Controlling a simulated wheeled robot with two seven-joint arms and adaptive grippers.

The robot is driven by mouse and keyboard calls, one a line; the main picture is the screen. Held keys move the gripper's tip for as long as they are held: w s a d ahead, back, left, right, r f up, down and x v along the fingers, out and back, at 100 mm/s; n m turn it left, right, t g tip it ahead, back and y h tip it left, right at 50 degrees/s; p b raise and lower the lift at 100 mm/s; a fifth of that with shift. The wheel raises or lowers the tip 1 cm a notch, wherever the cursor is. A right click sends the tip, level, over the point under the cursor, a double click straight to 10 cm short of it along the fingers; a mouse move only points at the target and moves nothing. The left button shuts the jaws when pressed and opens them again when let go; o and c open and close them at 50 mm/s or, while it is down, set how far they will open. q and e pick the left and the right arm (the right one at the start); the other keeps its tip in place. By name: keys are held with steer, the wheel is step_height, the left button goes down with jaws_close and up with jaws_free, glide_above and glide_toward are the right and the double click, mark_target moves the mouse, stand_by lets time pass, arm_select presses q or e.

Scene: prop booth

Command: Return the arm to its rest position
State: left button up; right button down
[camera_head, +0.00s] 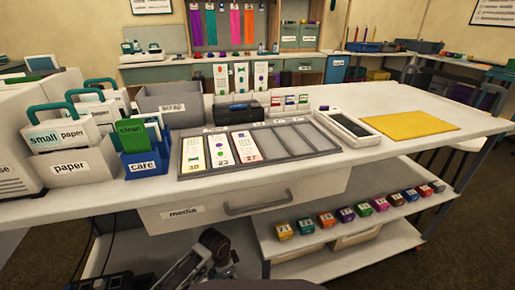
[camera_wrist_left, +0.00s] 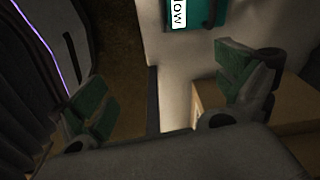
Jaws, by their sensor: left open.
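My left gripper (camera_wrist_left: 167,90) shows in the left wrist view with its two green-padded fingers wide apart and nothing between them. Beyond the fingers are a pale panel, a dark floor strip and a tan box-like surface (camera_wrist_left: 296,112). In the head view a grey and black part of my arm is low in the picture, in front of the lower shelf and below the table top. Its fingertips cannot be made out there. My right gripper is in neither view.
The white table (camera_head: 390,100) carries a compartment tray (camera_head: 255,169) with several cards, a scrap bin (camera_head: 170,104), a blue care box (camera_head: 139,165) and a yellow mat (camera_head: 411,125). Below are the media drawer (camera_head: 190,210) and a shelf (camera_head: 350,230) with several small coloured boxes.

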arm_select(q)
steer(key=s+a+r+n+t+y, duration=0.1)
steer(key=s+a+r+n+t, duration=0.1)
steer(key=s+a+r+n, duration=0.8)
steer(key=s+a+r, duration=0.1)
steer(key=s+a, duration=0.1)
steer(key=s, duration=0.2)
steer(key=shift+s+a+r+n+t+p, duration=0.2)
steer(key=shift+s+r+n+t+p, duration=0.1)
steer(key=shift+n+t+p, duration=0.1)
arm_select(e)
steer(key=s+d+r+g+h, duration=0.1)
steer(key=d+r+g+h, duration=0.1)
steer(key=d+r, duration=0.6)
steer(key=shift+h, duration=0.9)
arm_select(q)
steer(key=shift+w+f+p, duration=0.35)
steer(key=shift+f+p, duration=0.05)
steer(key=shift+p, duration=0.7)
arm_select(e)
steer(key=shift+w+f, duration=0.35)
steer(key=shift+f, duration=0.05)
